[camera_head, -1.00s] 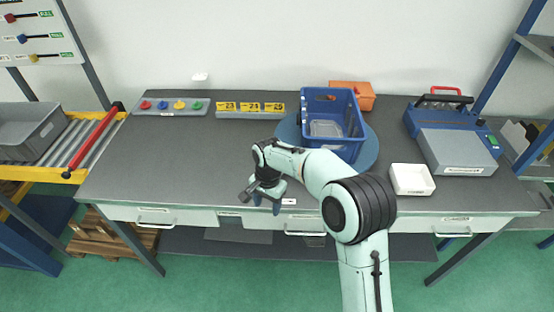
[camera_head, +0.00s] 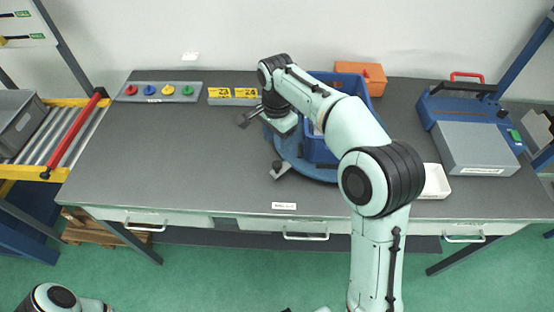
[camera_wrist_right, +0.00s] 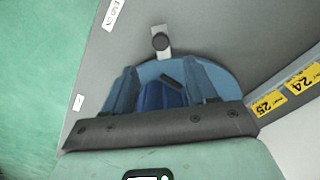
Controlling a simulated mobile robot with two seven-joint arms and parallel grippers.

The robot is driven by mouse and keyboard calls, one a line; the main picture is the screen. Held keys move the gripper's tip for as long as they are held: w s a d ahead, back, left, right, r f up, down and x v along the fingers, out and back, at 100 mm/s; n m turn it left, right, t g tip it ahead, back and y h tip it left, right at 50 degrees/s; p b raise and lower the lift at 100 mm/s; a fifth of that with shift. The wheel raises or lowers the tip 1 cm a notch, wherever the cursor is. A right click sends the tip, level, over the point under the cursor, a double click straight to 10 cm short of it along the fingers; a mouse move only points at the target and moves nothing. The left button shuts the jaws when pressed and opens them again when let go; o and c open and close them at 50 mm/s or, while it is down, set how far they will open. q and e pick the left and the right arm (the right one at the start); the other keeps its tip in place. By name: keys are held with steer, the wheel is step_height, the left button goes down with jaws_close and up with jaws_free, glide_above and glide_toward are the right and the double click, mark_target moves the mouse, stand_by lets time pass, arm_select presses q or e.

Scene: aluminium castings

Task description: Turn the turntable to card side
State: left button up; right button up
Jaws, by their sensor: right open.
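The turntable (camera_head: 310,172) is a blue disc on the grey bench, partly hidden by my right arm. A light tab with a dark knob (camera_head: 280,170) sticks out at its front left edge; the tab also shows in the right wrist view (camera_wrist_right: 163,55). A blue crate (camera_head: 318,150) stands on the disc. My right gripper (camera_head: 272,132) is above the disc's left edge, behind the knob, with its fingers mostly hidden by the wrist. In the right wrist view its two blue fingers (camera_wrist_right: 160,88) stand apart, short of the knob. My left gripper is out of view.
Yellow number cards (camera_head: 232,95) stand in a rack behind the gripper. A row of coloured knobs (camera_head: 158,91) is further left. An orange box (camera_head: 362,75) is behind the crate, a white tray (camera_head: 436,182) at right. The bench's front left is clear.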

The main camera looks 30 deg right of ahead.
mark_target(277, 163)
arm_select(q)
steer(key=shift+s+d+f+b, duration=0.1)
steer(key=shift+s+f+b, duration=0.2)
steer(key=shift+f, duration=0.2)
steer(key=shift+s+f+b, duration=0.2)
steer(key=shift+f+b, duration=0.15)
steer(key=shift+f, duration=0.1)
arm_select(e)
step_height(277, 163, down, 10)
steer(key=shift+w+d, duration=0.1)
steer(key=shift+c, duration=0.4)
jaws_close()
